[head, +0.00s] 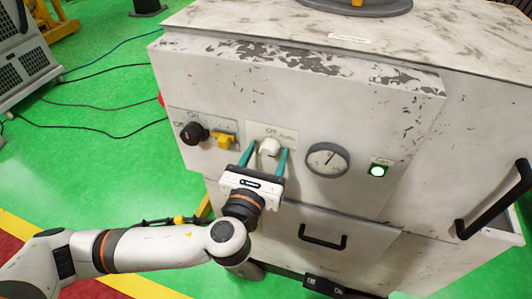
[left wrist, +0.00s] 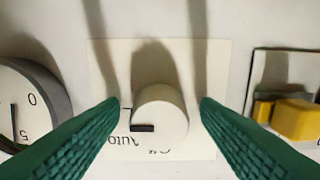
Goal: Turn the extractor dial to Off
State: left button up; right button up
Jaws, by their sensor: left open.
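The extractor dial (head: 270,147) is a white round knob on a pale plate (head: 287,131) on the cabinet front, with Off and Auto lettering above it. It shows in the middle of the left wrist view (left wrist: 160,108), where the lettering is upside down. A short dark mark on its face lies nearly level, close to the Auto label; the other label is partly hidden by the knob. My left gripper (head: 265,157) is open, with one teal finger on each side of the dial. In the left wrist view (left wrist: 160,108) gaps show between both fingers and the knob. My right gripper is not in view.
A black knob (head: 193,133) and a yellow switch (head: 223,139) sit left of the dial. A round gauge (head: 327,160) and a lit green lamp (head: 377,171) sit to its right. A drawer with a black handle (head: 323,240) is below.

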pick_arm(q)
jog(key=c, duration=1)
jog(key=shift+n, duration=0.4)
jog(key=n, duration=0.2)
jog(key=shift+f+n+b, duration=0.1)
jog(key=shift+n+b, duration=0.2)
jog(key=shift+n, duration=0.1)
jog(key=n, duration=0.5)
jog(key=shift+d, duration=0.1)
jog(key=n, duration=0.9)
jog(key=shift+n, duration=0.3)
